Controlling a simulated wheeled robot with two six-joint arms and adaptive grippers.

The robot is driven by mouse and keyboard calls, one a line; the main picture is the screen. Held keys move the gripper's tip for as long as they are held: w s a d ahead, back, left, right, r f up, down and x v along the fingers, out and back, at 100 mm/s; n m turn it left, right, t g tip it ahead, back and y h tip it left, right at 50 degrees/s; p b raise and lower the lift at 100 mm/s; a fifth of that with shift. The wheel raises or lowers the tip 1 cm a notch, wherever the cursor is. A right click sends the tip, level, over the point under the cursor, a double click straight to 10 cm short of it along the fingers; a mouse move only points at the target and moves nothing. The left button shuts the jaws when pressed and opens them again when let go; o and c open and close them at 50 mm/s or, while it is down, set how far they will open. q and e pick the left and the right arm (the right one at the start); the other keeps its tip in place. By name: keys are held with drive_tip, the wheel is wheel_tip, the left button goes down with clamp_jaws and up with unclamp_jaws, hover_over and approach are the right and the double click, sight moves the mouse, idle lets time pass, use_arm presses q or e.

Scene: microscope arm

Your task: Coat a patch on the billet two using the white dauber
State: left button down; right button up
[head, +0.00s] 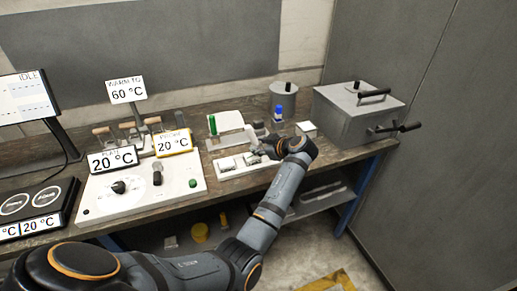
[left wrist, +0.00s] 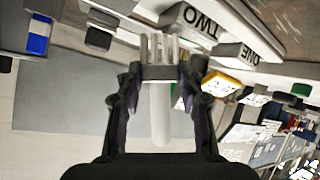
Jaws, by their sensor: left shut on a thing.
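My left gripper (head: 262,149) is over the pale billet tray (head: 228,172) in the head view. In the left wrist view my left gripper (left wrist: 160,74) is shut on the white dauber (left wrist: 160,112), a pale rod with a pronged end. The pronged end points to the top of that picture, near billet two (left wrist: 196,22), a pale block marked TWO. Whether it touches the billet I cannot tell. Billet one (left wrist: 246,56), marked ONE, lies to the right of billet two there. In the head view the dauber is too small to make out. My right gripper is not in view.
A blue-topped item (head: 278,113) and a grey pot (head: 284,97) stand behind the tray. A lidded metal box (head: 350,112) stands to the right. A white control panel (head: 140,190) with signs stands to the left. A green-handled device (head: 212,124) is behind the tray.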

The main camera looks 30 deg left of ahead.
use_arm(q)
drive_tip(key=shift+s, duration=0.1)
drive_tip(key=shift+s+a+p, duration=0.7)
drive_tip(key=shift+s+a, duration=0.4)
drive_tip(key=shift+s, duration=0.15)
drive_tip(key=shift+s+a+p, duration=0.35)
drive_tip(key=shift+s, duration=0.1)
drive_tip(key=shift+s+a+p, duration=0.3)
drive_tip(key=shift+s+a, duration=0.45)
drive_tip(key=shift+s, duration=0.1)
drive_tip(key=shift+w+r, duration=0.1)
drive_tip(key=shift+r+p, duration=1.85)
drive_tip(key=shift+r, duration=1.1)
drive_tip(key=shift+r, duration=0.1)
